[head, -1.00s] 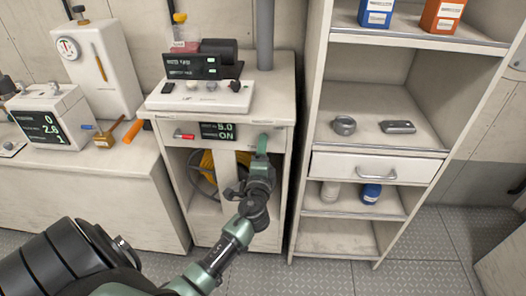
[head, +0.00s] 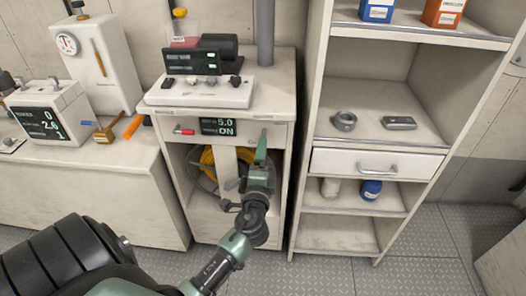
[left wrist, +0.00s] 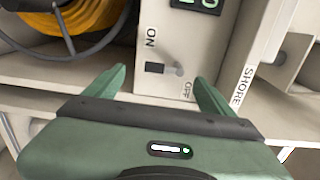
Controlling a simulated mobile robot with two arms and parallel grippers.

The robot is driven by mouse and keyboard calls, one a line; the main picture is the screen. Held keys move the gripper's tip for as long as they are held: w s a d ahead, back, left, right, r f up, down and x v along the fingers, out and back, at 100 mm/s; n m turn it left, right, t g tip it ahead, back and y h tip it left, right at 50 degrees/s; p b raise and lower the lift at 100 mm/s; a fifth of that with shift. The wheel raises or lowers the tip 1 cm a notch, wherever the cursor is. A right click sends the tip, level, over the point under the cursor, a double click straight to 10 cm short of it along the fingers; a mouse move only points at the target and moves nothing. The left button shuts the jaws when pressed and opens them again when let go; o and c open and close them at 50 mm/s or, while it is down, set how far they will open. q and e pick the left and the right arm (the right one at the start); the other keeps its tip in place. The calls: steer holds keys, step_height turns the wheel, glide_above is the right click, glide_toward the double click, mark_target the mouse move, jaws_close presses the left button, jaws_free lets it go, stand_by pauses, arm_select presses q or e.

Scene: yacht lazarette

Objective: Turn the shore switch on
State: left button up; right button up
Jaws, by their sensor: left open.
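The shore switch shows in the left wrist view as a small grey lever (left wrist: 176,69) beside a dark slot on a pale panel, with ON and OFF printed on either side. The lever tip looks nearer OFF; its exact setting is hard to tell. A SHORE label (left wrist: 241,86) is on the strip to its right. My left gripper (left wrist: 160,76) is open, its fingers on either side of the lever with nothing between them gripped. In the head view it is at the cabinet front (head: 280,158), hiding the switch there. My right gripper is out of view.
A display (head: 218,127) on the cabinet front reads 5.0 and ON. A red handle (head: 184,131) is left of it. A yellow cable coil (head: 207,160) sits in the open bay below. A shelf unit (head: 318,100) stands close on the right.

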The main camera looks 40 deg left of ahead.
arm_select(q)
steer(key=shift+v, duration=1.55)
steer(key=shift+f, duration=0.1)
steer(key=s+d+f+n+g+h, duration=0.1)
steer(key=s+d+f+g+h, duration=0.15)
steer(key=f, duration=0.85)
steer(key=s+d+f+n+g+h+p, duration=0.1)
steer(key=s+d+f+g+h, duration=0.2)
steer(key=f, duration=0.8)
steer(key=s+d+f+g+h, duration=0.15)
steer(key=s+f, duration=0.35)
steer(key=f, duration=0.5)
steer(key=s+d+f+n+g, duration=0.2)
steer(key=s+f, duration=0.4)
steer(key=s, duration=0.5)
steer(key=s+d+f+n+g+h+p, duration=0.1)
steer(key=s+f+n+g, duration=0.2)
steer(key=s+f, duration=0.3)
steer(key=s+d+f+n+g+h, duration=0.1)
steer(key=s+f, duration=0.6)
steer(key=s, duration=0.9)
steer(key=shift+d+n+g, duration=0.7)
steer(key=shift+d+n, duration=0.1)
steer(key=shift+d, duration=0.05)
